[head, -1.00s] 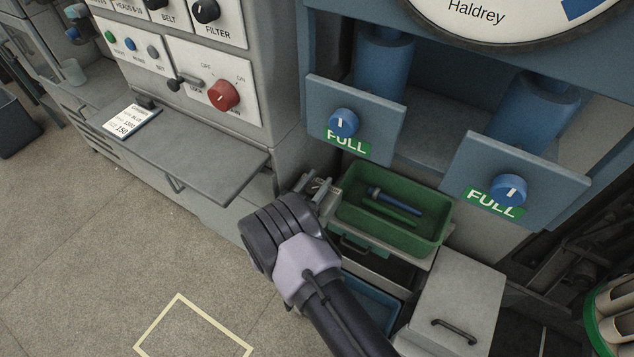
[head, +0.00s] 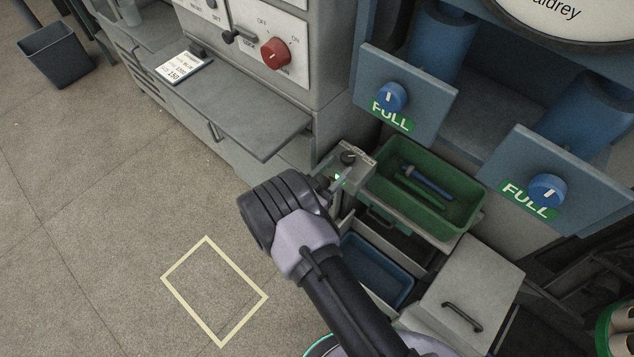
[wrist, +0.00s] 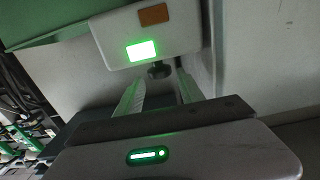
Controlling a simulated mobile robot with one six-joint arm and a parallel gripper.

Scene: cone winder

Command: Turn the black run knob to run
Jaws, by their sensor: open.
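The black run knob (head: 348,157) sits on a small pale grey box (head: 357,172) left of the green tray. In the wrist view the dark knob (wrist: 159,70) shows at the lower edge of the box's face, under a lit green window (wrist: 141,50) and an unlit brown window (wrist: 153,15). My gripper (head: 338,181) is just in front of the box, on its near left side. In the wrist view my gripper (wrist: 161,82) is open, its two fingers pointing at the knob, one either side. I cannot tell whether they touch it. The knob's pointer is not readable.
A green tray (head: 472,222) with blue and green rods is right of the box. A blue bin (head: 377,270) is below. A grey shelf (head: 235,110) and a panel with a red knob (head: 275,53) are at left.

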